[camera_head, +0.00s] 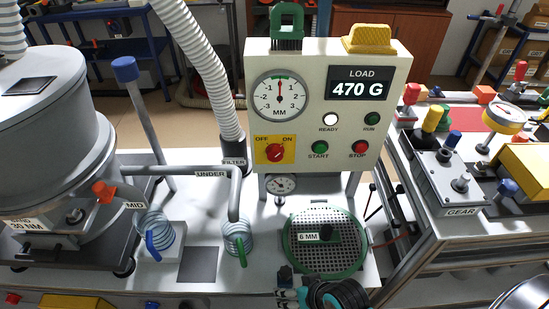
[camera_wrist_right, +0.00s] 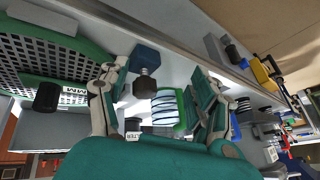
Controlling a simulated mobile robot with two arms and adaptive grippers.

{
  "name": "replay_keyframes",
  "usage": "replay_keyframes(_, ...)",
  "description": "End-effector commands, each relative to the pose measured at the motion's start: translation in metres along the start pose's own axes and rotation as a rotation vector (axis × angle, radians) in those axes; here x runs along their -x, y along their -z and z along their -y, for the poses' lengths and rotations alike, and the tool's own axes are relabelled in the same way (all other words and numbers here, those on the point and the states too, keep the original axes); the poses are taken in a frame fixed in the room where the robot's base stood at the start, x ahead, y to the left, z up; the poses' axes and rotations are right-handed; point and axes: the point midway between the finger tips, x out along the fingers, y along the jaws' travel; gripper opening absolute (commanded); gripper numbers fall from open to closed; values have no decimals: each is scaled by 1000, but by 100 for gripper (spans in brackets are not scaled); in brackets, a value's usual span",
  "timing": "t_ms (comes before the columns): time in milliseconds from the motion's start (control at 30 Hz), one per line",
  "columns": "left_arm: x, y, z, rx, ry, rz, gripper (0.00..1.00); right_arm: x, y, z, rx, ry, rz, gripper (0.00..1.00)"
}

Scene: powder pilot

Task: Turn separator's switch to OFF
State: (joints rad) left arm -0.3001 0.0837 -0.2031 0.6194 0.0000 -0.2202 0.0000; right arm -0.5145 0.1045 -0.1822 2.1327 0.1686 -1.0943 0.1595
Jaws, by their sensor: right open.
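The separator's control box (camera_head: 325,110) stands upright at the centre of the head view. Its switch is a red knob (camera_head: 275,152) on a yellow plate, with OFF at the plate's upper left and ON at its upper right. I cannot tell surely which label the knob points to. My right gripper (camera_head: 290,292) is at the bottom centre, low in front of the sieve and well below the switch. In the right wrist view the right gripper (camera_wrist_right: 160,78) is open with its green-padded fingers apart. The switch is not seen there. My left gripper is not in view.
A round green-rimmed sieve (camera_head: 291,246) marked 6 MM lies below the box. A blue block with a dark knob (camera_wrist_right: 146,60) shows between the right fingers. A ribbed hose (camera_head: 200,62) and grey pipe (camera_head: 236,198) stand left of the box. A gear bench (camera_head: 446,222) stands right.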

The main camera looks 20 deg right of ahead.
Motion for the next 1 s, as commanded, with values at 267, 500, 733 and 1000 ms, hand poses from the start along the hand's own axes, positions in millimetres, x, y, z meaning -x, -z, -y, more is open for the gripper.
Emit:
replay_keyframes(267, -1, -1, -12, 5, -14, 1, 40, 16, 71, 90, -384, 380, -270, 65)
replay_keyframes(500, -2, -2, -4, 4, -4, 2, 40, 79, 153, 146, -1008, 891, -475, 65)
replay_keyframes(733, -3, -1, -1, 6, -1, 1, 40, 136, 205, 110, -1933, 1458, -550, 65)
replay_keyframes(1000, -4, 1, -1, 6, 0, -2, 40, 125, 190, 61, -2576, 1694, -575, 65)
